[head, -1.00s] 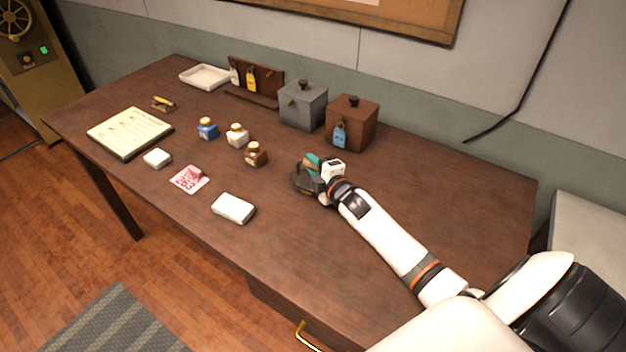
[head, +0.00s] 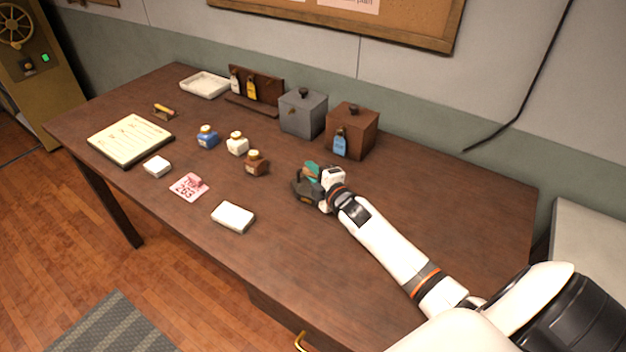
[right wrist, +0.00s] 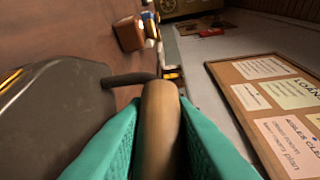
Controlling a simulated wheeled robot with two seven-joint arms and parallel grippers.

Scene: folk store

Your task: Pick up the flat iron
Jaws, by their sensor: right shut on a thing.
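The flat iron (head: 306,188) is dark, with a wooden handle, and shows at the middle of the desk, partly covered by my right gripper (head: 316,172). In the right wrist view its dark body (right wrist: 55,115) fills the left side, and its tan wooden handle (right wrist: 160,125) lies between the two teal fingers. My right gripper is shut on this handle, with a finger on each side. I cannot tell whether the iron's base touches the desk. My left gripper is not in view.
A brown box (head: 353,131) and a grey box (head: 302,113) stand behind the gripper. Ink bottles in brown (head: 256,164), white (head: 237,144) and blue (head: 207,137) stand to the left. A white block (head: 233,217) lies nearer the front edge. The desk's right side (head: 450,210) is clear.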

